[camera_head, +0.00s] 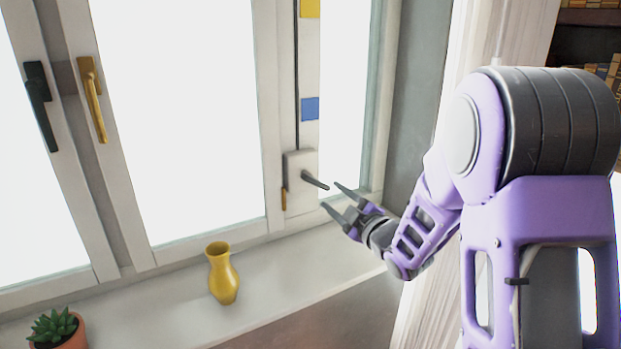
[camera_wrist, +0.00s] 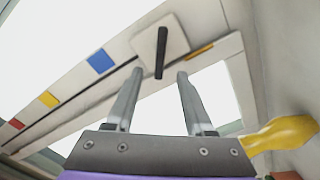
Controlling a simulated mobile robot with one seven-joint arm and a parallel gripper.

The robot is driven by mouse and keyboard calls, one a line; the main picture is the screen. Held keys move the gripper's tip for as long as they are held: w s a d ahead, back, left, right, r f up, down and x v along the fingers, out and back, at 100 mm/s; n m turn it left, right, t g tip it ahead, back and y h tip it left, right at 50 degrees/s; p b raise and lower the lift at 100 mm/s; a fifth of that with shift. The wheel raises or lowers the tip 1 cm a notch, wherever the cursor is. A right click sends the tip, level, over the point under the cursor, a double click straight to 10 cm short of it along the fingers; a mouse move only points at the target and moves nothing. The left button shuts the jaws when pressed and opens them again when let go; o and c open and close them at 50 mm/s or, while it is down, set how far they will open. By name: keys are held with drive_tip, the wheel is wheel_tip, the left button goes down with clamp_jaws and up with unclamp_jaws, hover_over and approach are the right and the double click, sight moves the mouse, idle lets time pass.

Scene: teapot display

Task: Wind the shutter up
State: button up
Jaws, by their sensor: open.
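The winder is a white box (camera_head: 299,168) on the window frame with a dark crank handle (camera_head: 315,181) sticking out. In the wrist view the dark handle (camera_wrist: 161,50) stands out from the white plate (camera_wrist: 173,40), ahead of the fingertips and roughly between them. My gripper (camera_head: 330,194) is open and empty, its fingertips close to the handle's end. It also shows in the wrist view (camera_wrist: 159,72); I cannot tell whether either finger touches the handle. A dark cord or slot (camera_head: 296,80) runs up the frame from the box. No shutter slats are clearly visible.
Yellow (camera_head: 310,8) and blue (camera_head: 309,108) squares mark the frame strip; a red square (camera_wrist: 16,123) shows in the wrist view. A yellow vase (camera_head: 222,272) and a potted succulent (camera_head: 53,327) stand on the sill. A brass window handle (camera_head: 93,98) is left.

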sight(310, 175)
drive_tip(key=x, duration=1.2)
drive_tip(key=shift+w+a, duration=0.1)
clamp_jaws()
